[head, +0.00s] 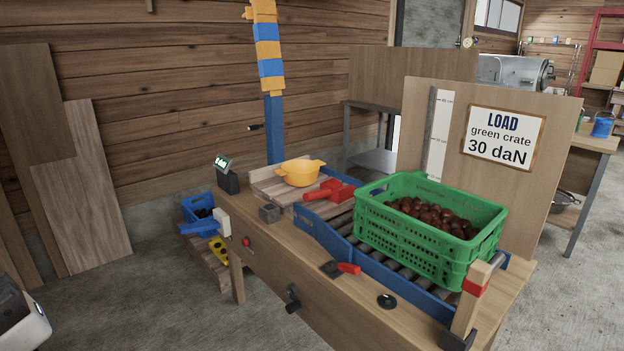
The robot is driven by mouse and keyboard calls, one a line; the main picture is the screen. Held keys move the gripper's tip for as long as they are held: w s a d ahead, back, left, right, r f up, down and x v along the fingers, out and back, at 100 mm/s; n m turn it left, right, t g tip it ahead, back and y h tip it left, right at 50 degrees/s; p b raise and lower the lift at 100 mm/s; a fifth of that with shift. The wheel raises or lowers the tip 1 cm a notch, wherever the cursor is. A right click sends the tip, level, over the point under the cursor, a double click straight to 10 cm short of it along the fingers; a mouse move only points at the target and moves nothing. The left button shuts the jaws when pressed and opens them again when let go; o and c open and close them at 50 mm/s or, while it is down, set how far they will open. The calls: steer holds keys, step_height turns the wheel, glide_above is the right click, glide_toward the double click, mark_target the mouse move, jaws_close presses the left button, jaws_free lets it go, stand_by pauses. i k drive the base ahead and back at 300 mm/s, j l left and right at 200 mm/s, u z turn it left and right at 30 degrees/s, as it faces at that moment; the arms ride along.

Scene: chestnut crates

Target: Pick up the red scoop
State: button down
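The red scoop (337,191) lies on the workbench, between the yellow two-handled pot (300,172) and the green crate (378,215). Its handle points left and its wider part is on the right, close to the crate's left end. It appears to rest on or over the edge of the slatted wooden board and the blue side rail; I cannot tell exactly which. My gripper is not in view, and nothing is seen touching the scoop.
The green crate holds chestnuts on a blue-sided roller track (405,289). A small red-handled tool (348,268), a grey block (270,213) and a black disc (387,301) lie on the bench (300,290). A blue-and-orange post (271,90) stands behind.

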mark_target(333, 190)
steer(key=i+j+z, duration=0.1)
steer(key=i+j, duration=0.15)
steer(key=i+j+z, duration=0.25)
steer(key=i+j, duration=0.15)
steer(key=j, duration=0.2)
steer(key=i+j+z, duration=0.1)
steer(key=j, duration=0.25)
steer(key=i+j+z, duration=0.1)
steer(key=i+j, duration=0.2)
steer(key=i+j+z, duration=0.1)
steer(key=j, duration=0.3)
steer(key=i+j+z, duration=0.15)
steer(key=j, duration=0.2)
steer(key=i+j+z, duration=0.1)
steer(key=j, duration=0.3)
steer(key=i, duration=0.1)
